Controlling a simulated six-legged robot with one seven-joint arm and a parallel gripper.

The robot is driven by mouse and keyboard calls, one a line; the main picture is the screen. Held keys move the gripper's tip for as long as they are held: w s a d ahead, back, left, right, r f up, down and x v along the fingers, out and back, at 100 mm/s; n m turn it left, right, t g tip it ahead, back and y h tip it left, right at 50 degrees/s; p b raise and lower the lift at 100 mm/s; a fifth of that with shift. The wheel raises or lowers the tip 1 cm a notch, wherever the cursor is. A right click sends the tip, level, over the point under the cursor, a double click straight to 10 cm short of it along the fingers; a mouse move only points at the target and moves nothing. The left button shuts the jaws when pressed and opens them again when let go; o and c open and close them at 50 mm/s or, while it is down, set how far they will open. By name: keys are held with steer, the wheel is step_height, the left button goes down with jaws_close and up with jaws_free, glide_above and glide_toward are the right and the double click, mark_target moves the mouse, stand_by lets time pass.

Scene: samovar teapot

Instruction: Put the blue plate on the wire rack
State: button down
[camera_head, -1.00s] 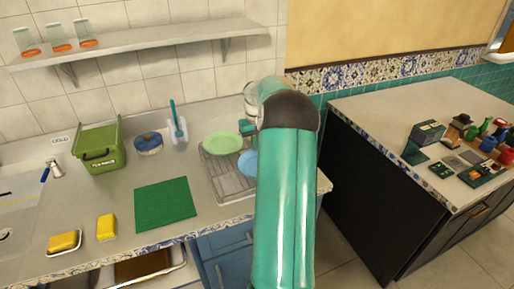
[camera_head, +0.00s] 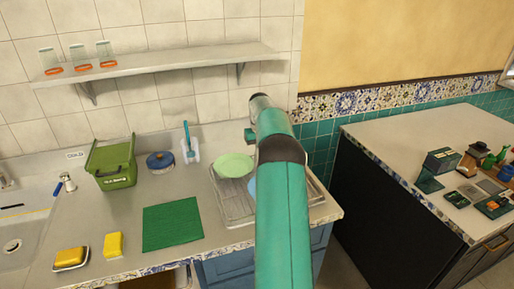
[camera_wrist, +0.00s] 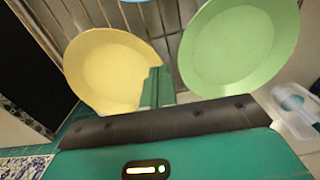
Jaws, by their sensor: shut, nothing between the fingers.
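The blue plate (camera_head: 252,187) shows only as a sliver in the head view, at the left side of my arm. It appears to be on or over the wire rack (camera_head: 236,208); the rest is hidden by the arm. A green plate (camera_head: 234,165) lies at the rack's back left. In the wrist view my gripper (camera_wrist: 157,85) is shut and empty. It is in front of a yellow plate (camera_wrist: 108,70) and beside the green plate (camera_wrist: 241,45).
A green mat (camera_head: 172,226), yellow sponges (camera_head: 113,245), a green bin (camera_head: 113,165) and a blue-lidded pot (camera_head: 160,162) stand left of the rack. A brush in a holder (camera_head: 190,148) is behind it. A shelf (camera_head: 165,66) with glasses hangs above.

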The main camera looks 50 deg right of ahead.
steer(key=shift+w+d, duration=0.55)
steer(key=shift+w, duration=0.25)
steer(key=shift+w+d, duration=0.5)
steer(key=shift+w, duration=0.35)
